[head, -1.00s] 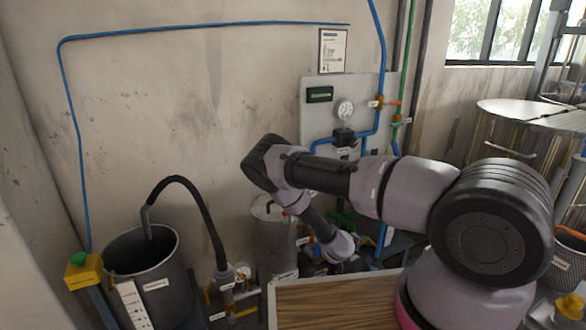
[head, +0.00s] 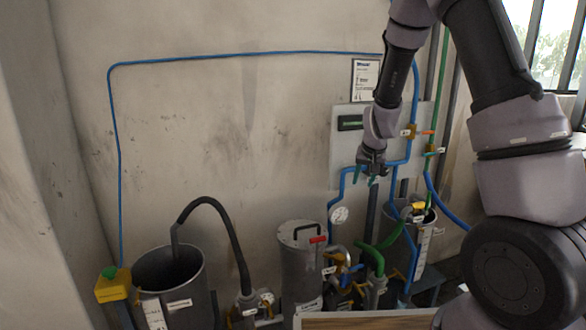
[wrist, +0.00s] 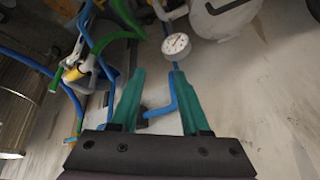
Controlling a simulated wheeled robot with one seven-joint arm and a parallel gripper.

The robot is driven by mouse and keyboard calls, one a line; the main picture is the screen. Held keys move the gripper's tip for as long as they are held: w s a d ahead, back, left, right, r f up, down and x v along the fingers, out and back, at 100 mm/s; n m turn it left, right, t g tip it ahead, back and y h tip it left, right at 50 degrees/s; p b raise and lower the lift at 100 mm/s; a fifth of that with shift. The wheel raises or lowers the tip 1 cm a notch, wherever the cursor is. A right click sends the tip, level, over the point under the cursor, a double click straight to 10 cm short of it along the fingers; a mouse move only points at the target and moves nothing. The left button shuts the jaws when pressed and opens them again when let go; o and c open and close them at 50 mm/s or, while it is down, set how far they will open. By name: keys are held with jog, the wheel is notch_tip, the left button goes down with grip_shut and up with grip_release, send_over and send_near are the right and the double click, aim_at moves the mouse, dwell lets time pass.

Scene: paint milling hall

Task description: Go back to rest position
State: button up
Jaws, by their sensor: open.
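My gripper (head: 366,178) is raised in front of the wall panel in the head view, pointing down, above the pipes and valves. In the wrist view its two green fingers (wrist: 158,92) stand apart with nothing held between them. A blue pipe and the white round gauge (wrist: 176,45) show beyond the fingers. My arm comes down from the top right of the head view, with the elbow out of the picture.
A lidded grey vessel (head: 301,262), the gauge (head: 339,215), green and blue pipes, and a grey bucket (head: 425,222) stand below my gripper. A dark open drum (head: 180,285) with a black hose is at the left.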

jog(key=s+r+y, duration=0.2)
jog(key=s+r, duration=0.4)
jog(key=r, duration=0.7)
jog(key=s+r, duration=0.4)
jog(key=s, duration=0.4)
jog(key=s+d+r+m+t, duration=0.1)
jog(key=s+r, duration=0.4)
jog(key=s, duration=0.3)
jog(key=s+d+r, duration=0.1)
jog(key=s+r, duration=0.3)
jog(key=s, duration=0.4)
jog(key=shift+d+r+t, duration=0.2)
jog(key=shift+d+t, duration=0.05)
jog(key=shift+t, duration=0.15)
